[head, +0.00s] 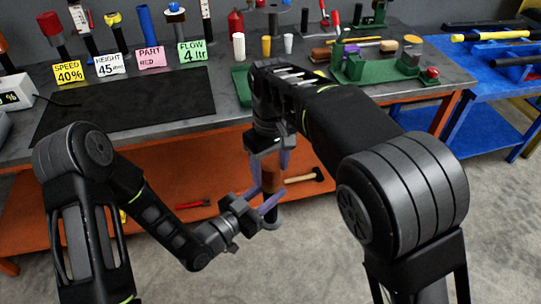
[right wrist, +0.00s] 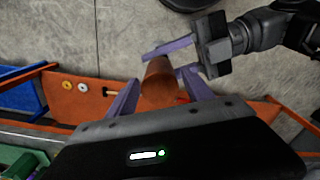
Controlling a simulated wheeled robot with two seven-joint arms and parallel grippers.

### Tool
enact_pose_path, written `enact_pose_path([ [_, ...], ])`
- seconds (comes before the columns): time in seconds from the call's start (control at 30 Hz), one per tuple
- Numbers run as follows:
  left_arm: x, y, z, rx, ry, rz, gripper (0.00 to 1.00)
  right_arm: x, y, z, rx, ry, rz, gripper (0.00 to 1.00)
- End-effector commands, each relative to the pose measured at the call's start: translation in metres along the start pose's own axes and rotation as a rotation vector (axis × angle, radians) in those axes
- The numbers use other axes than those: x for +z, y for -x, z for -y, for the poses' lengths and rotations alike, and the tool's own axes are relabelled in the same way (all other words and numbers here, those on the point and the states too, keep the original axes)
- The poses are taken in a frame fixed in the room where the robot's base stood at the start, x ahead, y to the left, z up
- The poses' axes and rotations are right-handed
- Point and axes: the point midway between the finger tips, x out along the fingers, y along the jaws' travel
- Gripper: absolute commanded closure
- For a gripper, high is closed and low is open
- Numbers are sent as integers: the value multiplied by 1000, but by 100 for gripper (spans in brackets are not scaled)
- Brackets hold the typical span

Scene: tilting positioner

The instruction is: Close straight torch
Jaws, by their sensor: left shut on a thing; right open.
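The straight torch (head: 271,182) is a cylinder with a brown upper part and a dark lower part. It is held roughly upright in the air in front of the bench. My left gripper (head: 262,204) is shut on its lower part, coming from the left. My right gripper (head: 268,170) is above, pointing down, open, with its purple fingers on either side of the brown part. In the right wrist view the brown end (right wrist: 160,78) lies between my right fingers (right wrist: 158,95), which look apart from it. The far end of the torch is partly hidden.
The grey bench (head: 205,122) stands behind, with a black mat (head: 130,100) and label cards. A green fixture (head: 375,65) is at the bench's right. An orange lower shelf (head: 130,190) holds a hammer (head: 305,178) and a red tool. Bare floor lies in front.

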Motion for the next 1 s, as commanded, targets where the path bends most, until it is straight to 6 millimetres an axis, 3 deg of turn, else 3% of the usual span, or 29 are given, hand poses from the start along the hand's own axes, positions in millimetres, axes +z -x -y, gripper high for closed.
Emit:
enact_pose_path([
  [0.2, -2, -1, 0, 1, -1, -5, 100, 0, -18, 0, 0, 0, 1, 40],
  [0.5, -2, -1, 0, 1, -1, -5, 100, 0, -20, 0, 0, 0, 0, 41],
  [1.0, -2, 0, 0, 1, -1, -5, 100, 0, -19, 0, 0, -1, 0, 82],
])
